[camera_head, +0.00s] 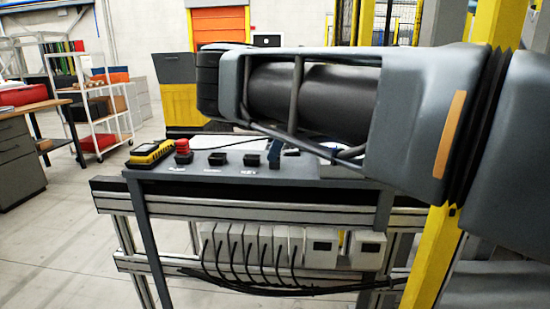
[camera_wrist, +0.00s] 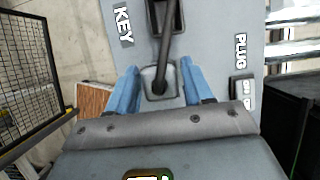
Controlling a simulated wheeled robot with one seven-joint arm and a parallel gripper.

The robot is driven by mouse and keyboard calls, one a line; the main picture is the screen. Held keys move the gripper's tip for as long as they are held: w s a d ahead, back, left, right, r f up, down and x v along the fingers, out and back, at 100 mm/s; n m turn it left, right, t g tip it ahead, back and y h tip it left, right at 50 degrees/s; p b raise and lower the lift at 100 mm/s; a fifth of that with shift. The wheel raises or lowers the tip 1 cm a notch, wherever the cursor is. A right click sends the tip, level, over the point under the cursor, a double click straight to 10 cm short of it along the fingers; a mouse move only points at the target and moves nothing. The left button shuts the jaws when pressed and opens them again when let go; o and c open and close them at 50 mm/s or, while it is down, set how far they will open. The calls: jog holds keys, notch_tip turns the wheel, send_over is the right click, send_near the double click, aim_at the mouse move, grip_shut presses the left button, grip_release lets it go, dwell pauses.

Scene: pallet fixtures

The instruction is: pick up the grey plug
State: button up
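In the wrist view, a grey squarish piece (camera_wrist: 157,88) with a dark round centre, apparently the grey plug, sits on the grey panel. A dark cable runs from it up to a black-framed recess. My gripper (camera_wrist: 159,68) is open, with its blue fingers on either side of the piece and a gap visible on both sides. In the head view, a blue finger of my gripper (camera_head: 274,153) shows low over the panel, beneath my arm. I cannot make out the plug there.
The panel (camera_wrist: 215,50) carries the labels KEY and PLUG, with a dark socket or switch (camera_wrist: 243,93) by PLUG. On the bench are a yellow handheld device (camera_head: 150,153), a red button (camera_head: 182,147) and black boxes (camera_head: 218,158). A mesh fence (camera_wrist: 30,75) stands to the left.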

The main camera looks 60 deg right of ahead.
jog(key=c, duration=0.8)
jog(key=shift+o, duration=0.2)
